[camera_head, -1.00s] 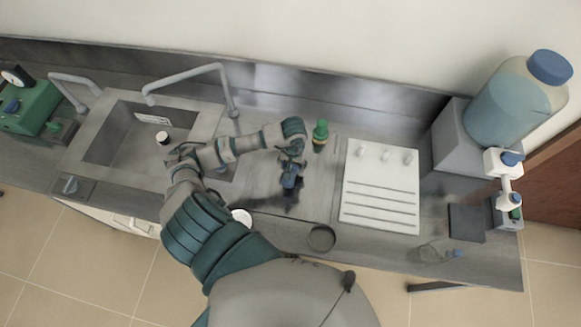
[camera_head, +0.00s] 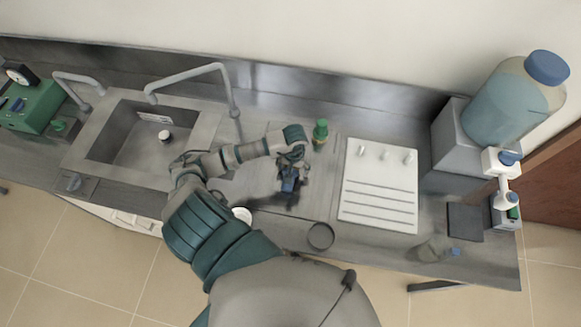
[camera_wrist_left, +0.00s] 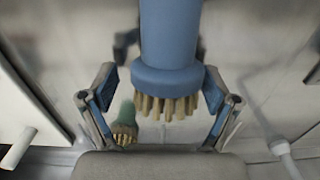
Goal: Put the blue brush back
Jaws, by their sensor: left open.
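The blue brush (camera_wrist_left: 168,45) fills the upper middle of the left wrist view, its pale bristles towards the camera. It lies between the two spread fingers of my left gripper (camera_wrist_left: 160,88), with gaps on both sides. In the head view my left gripper (camera_head: 291,176) is over the counter just left of the white rack, and the blue of the brush (camera_head: 288,185) shows by its fingers. The gripper is open. I cannot tell whether the brush touches the counter. My right gripper is not in view.
A green brush (camera_wrist_left: 124,122) with pale bristles shows in the wrist view. A green-capped item (camera_head: 320,133) stands behind the gripper. The white rack (camera_head: 380,185) with pegs is to the right, the sink (camera_head: 120,150) to the left. A dark round dish (camera_head: 321,237) lies at the front edge.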

